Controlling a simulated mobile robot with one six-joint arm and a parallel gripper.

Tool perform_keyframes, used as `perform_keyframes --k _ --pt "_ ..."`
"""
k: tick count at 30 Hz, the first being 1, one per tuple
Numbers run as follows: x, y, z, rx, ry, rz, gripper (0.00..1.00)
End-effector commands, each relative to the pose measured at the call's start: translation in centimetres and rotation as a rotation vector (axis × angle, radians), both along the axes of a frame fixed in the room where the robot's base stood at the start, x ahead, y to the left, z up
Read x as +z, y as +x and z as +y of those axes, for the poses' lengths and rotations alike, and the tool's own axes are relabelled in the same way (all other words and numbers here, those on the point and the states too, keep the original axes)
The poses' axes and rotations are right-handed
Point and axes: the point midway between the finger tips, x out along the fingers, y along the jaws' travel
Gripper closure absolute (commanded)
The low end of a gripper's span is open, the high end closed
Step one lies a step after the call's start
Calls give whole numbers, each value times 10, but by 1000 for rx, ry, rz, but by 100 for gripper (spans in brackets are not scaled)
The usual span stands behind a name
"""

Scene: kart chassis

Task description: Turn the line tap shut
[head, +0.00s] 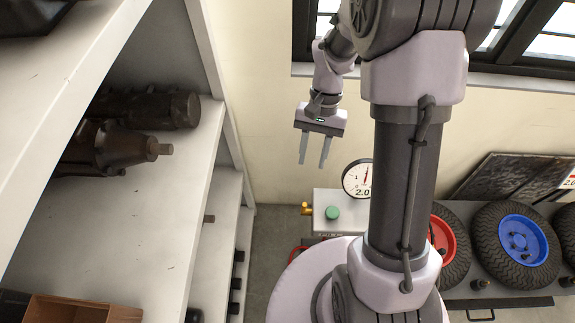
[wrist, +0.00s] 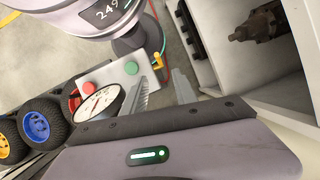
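A small yellow fitting (head: 306,209), which looks like the line tap, sticks out from the left end of a pale box (head: 325,198). In the wrist view the yellow fitting (wrist: 158,60) shows beyond my fingertips, small and partly hidden; I cannot tell its handle position. My gripper (head: 314,165) hangs above and behind the box with its fingers pointing down. Its two fingers are apart with nothing between them, also in the wrist view (wrist: 163,78). It does not touch the tap.
The box carries a green button (head: 332,212), a red button (wrist: 88,87) and a round gauge (head: 358,180). Wheels with red (head: 441,241) and blue hubs (head: 522,240) stand at right. A shelf unit (head: 150,220) with dark parts fills the left.

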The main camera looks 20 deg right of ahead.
Motion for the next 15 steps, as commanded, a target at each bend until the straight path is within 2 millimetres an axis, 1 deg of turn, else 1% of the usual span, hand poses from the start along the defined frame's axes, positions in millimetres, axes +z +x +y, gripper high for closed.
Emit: perform_keyframes --k 1,9,12,15 --pt "-13 -4 2 1 0 2 66" --pt "-88 -30 19 3 0 3 66" --pt "-112 -38 24 2 0 2 66" --pt "-131 -45 29 2 -1 2 66"
